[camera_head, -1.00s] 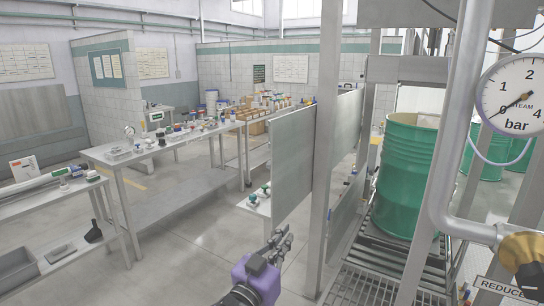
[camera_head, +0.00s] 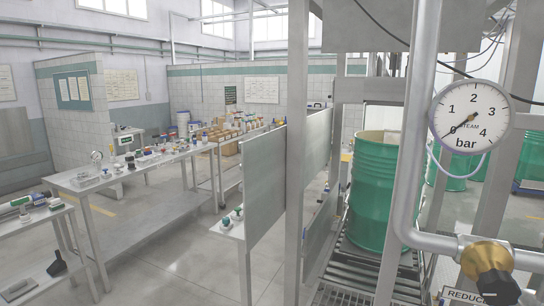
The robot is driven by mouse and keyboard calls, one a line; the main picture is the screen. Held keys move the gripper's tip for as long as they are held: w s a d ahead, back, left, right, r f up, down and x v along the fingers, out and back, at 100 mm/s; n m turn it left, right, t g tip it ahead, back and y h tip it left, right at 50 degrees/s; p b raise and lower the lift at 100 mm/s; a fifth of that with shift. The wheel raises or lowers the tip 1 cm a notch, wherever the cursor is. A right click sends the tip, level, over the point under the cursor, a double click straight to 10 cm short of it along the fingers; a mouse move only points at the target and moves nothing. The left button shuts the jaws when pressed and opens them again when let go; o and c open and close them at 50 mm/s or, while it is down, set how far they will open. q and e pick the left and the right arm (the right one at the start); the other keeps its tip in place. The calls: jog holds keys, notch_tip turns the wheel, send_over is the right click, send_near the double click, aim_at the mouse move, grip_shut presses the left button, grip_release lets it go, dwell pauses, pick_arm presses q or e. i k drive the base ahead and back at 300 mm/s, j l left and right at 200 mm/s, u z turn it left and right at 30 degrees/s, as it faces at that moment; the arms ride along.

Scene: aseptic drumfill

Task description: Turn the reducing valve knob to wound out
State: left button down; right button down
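The reducing valve has a brass body (camera_head: 486,257) on a grey pipe at the lower right, with a black knob (camera_head: 498,288) on its front, cut by the bottom edge. A label plate starting with "REDUC" (camera_head: 463,297) is beside it, partly hidden by the knob. A round steam gauge (camera_head: 470,117) marked in bar stands above the valve, its needle near 0. Neither of my grippers is in view.
A grey vertical pipe (camera_head: 415,130) runs beside the gauge. Behind it a green drum (camera_head: 375,200) stands on a roller conveyor (camera_head: 362,262). Metal posts and a panel (camera_head: 265,185) stand left of it. Benches (camera_head: 120,182) with many small items are at the left, with open floor between.

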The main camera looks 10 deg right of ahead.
aim_at(498, 287)
jog(key=i+l+z, duration=0.1)
jog(key=z, duration=1.45)
jog(key=i+l, duration=0.05)
jog(key=l, duration=0.05)
